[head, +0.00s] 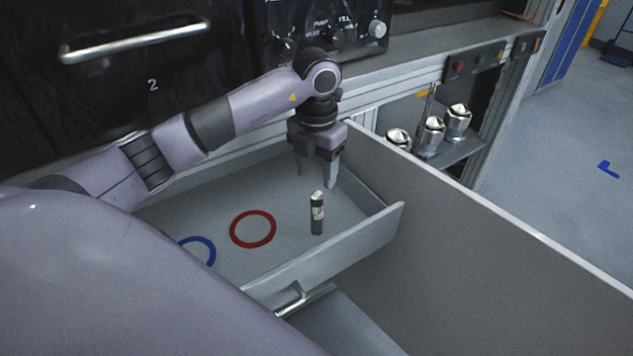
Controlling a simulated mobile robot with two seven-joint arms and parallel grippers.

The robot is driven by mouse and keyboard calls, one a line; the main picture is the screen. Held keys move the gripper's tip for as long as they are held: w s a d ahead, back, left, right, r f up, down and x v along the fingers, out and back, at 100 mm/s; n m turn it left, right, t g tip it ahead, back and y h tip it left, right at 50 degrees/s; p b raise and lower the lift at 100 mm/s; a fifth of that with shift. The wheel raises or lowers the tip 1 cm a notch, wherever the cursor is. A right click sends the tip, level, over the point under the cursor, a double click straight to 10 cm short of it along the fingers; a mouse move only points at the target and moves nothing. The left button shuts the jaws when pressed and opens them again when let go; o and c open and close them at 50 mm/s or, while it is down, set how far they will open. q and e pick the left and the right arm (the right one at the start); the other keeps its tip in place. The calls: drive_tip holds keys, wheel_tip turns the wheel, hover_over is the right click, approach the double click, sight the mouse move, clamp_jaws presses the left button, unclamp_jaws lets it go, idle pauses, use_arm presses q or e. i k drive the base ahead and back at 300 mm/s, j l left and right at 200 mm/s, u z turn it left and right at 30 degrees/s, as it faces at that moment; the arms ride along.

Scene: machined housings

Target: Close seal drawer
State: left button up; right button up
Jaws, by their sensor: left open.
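The seal drawer (376,232) is pulled out, a shallow grey tray with a metal bar handle (305,299) on its front panel. In it lie a red ring (253,229) and a blue ring (211,250); my body partly hides the blue one. A small dark cylinder with a pale upper part (317,213) stands upright in the drawer. My left gripper (316,180) points down over the drawer's far right part, open, with nothing between its fingers. It is behind the cylinder and away from the handle. My right gripper is not in view.
A tall grey panel (480,245) runs along the drawer's right side. Several metal fittings (431,137) stand on a shelf beyond it. A dark cabinet front with a bar handle (135,42) and a knob panel (335,35) are behind my arm. Open floor lies at right.

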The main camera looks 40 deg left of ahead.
sight(204, 203)
drive_tip(key=k+j, duration=0.3)
drive_tip(key=k, duration=0.15)
drive_tip(key=k+j, duration=0.3)
drive_tip(key=k, duration=0.2)
drive_tip(key=k+j, duration=0.25)
drive_tip(key=k, duration=0.2)
drive_tip(key=k+j, duration=0.3)
drive_tip(key=k, duration=0.15)
